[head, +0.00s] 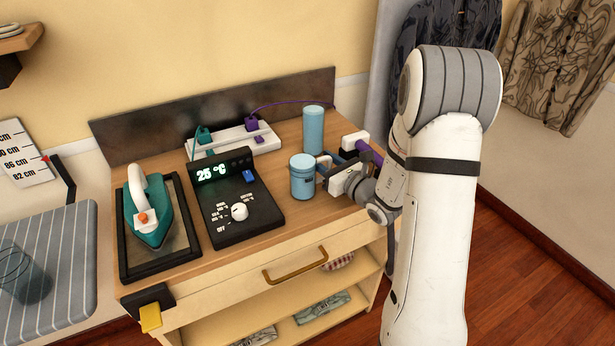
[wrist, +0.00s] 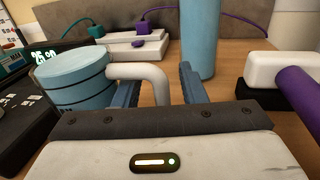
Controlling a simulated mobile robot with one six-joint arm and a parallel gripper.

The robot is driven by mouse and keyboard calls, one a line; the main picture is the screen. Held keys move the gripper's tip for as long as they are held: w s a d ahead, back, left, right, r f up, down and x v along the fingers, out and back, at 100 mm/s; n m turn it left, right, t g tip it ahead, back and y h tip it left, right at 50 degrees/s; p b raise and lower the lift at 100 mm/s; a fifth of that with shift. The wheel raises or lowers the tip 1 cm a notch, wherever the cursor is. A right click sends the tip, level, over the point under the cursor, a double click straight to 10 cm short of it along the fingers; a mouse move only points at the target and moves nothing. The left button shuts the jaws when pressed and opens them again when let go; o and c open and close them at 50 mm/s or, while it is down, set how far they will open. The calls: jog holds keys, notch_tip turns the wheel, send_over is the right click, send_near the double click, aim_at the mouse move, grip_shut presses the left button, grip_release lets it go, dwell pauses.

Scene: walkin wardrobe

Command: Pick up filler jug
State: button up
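The filler jug appears to be the light blue lidded cylinder (head: 302,180) with a dark band, upright on the wooden cabinet top. In the wrist view the jug (wrist: 75,80) stands left of my gripper, and its white handle (wrist: 150,76) reaches between the fingers. My gripper (head: 331,165) is beside the jug's right side. In the wrist view my gripper (wrist: 160,82) is open, with one blue finger on each side of the handle's outer part. I cannot tell whether either finger touches it.
A tall blue cylinder (head: 313,130) stands behind the jug. A white block with a purple bar (head: 356,143) is right of my gripper. A black control box (head: 235,200) reads 25 °C. Left is a teal iron (head: 150,215); behind is a white power strip (head: 232,140).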

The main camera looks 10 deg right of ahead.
jog(key=shift+c, duration=0.6)
grip_shut()
jog(key=shift+r, duration=0.2)
notch_tip(320, 180, up, 10)
jog(key=shift+f+p, duration=0.2)
jog(key=shift+p, duration=0.1)
dwell(1.0)
